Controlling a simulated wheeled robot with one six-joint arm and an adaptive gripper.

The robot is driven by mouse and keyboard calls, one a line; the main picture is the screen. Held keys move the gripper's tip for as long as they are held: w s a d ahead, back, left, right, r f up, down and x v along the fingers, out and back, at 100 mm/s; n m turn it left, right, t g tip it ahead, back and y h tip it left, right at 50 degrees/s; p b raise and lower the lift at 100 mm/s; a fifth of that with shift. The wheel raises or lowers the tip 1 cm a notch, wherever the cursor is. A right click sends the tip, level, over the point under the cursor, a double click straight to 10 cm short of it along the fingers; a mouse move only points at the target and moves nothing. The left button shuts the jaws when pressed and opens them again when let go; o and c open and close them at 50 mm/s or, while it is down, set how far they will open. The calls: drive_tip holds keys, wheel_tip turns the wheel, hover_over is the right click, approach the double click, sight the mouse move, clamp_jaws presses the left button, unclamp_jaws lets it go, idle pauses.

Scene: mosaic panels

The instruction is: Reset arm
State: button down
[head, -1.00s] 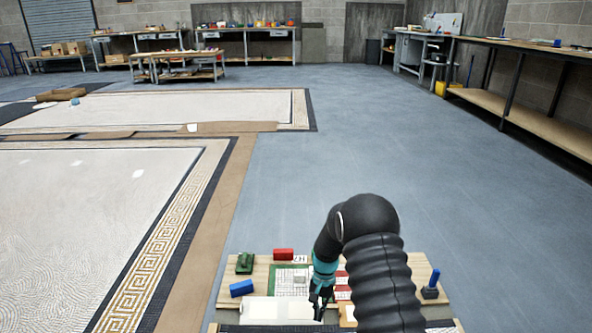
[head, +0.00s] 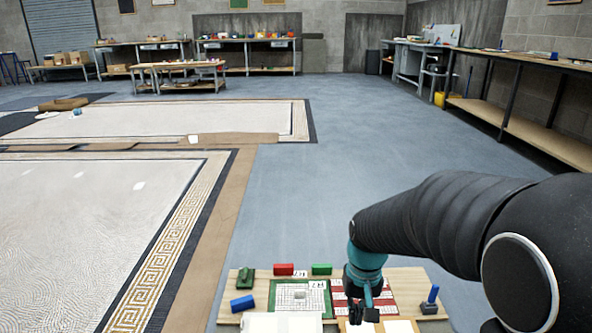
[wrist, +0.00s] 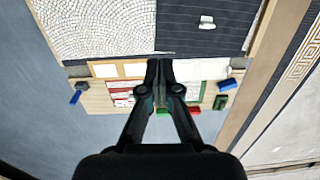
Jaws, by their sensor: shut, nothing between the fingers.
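My gripper (head: 362,311) hangs over the right part of a wooden board at the bottom of the head view. In the wrist view my gripper (wrist: 159,66) points down with its fingers together and nothing between them. My black arm (head: 430,215) reaches in from the right, with a teal band at the wrist. It hides part of the board.
The wooden board (head: 262,276) carries a green-framed grid (head: 300,297), a red-and-white panel (head: 378,290), red (head: 284,269), green (head: 322,269) and blue (head: 242,303) blocks, and a blue-handled tool (head: 432,296). Mosaic panels (head: 90,220) lie left. Blue floor beyond is clear. A workbench (head: 540,70) stands right.

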drive_tip(key=s+d+r+t+p, duration=0.3)
drive_tip(key=s+r+t+p, duration=0.1)
drive_tip(key=s+r, duration=1)
drive_tip(key=shift+s+r+t, duration=0.35)
drive_tip(key=shift+r+t, duration=0.55)
drive_tip(key=shift+r, duration=0.95)
